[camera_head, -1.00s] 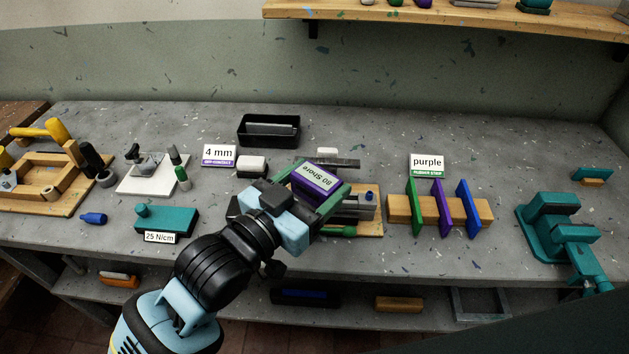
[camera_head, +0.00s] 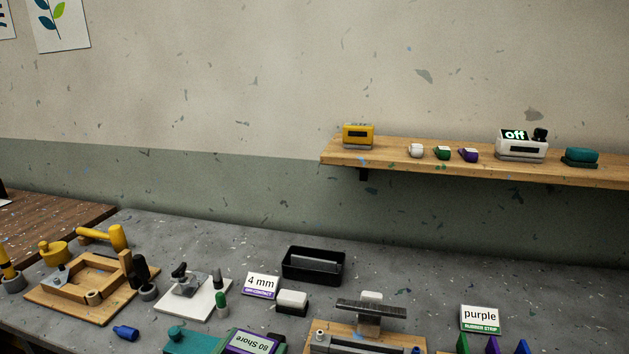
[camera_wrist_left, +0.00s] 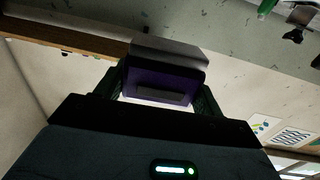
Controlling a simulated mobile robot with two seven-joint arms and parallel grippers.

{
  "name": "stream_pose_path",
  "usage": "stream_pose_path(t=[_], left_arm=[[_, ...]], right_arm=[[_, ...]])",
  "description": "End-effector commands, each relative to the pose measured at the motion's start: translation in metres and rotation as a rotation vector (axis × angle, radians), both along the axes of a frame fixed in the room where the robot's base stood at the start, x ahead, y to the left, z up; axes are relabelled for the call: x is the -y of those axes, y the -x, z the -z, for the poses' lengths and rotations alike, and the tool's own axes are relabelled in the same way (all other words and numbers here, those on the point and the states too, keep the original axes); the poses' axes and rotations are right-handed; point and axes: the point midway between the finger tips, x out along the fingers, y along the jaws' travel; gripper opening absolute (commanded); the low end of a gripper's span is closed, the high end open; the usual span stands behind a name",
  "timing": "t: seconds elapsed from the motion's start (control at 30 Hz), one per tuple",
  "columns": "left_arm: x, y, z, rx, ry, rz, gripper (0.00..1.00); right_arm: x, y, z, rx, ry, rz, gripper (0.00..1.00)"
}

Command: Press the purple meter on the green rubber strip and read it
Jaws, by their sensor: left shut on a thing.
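The purple meter (camera_head: 250,342) shows at the bottom edge of the head view, with "80 Shore" upside down on its white label. My left gripper (camera_wrist_left: 158,90) is shut on it; in the left wrist view the meter's purple and grey body (camera_wrist_left: 165,78) sits between the two fingers. Most of this gripper and its arm is cut off below the head view. The green rubber strip (camera_head: 462,344) stands upright at the lower right, only its top showing, well away from the meter. My right gripper is not in view.
Beside the green strip stand a purple strip (camera_head: 492,346) and a blue strip (camera_head: 523,347). A "purple" sign (camera_head: 480,319) stands behind. A wooden shelf (camera_head: 400,160) holds a white "off" device (camera_head: 520,148). A black tray (camera_head: 313,266) and a "4 mm" sign (camera_head: 262,285) stand mid-bench.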

Motion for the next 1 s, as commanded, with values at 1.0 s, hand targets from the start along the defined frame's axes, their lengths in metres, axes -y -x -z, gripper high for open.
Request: stream_pose_path(t=[1.0], left_arm=[[-0.12, 0.048, 0.053, 0.007, -0.004, -0.329, 0.42]], right_arm=[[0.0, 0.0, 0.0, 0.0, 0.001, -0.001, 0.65]])
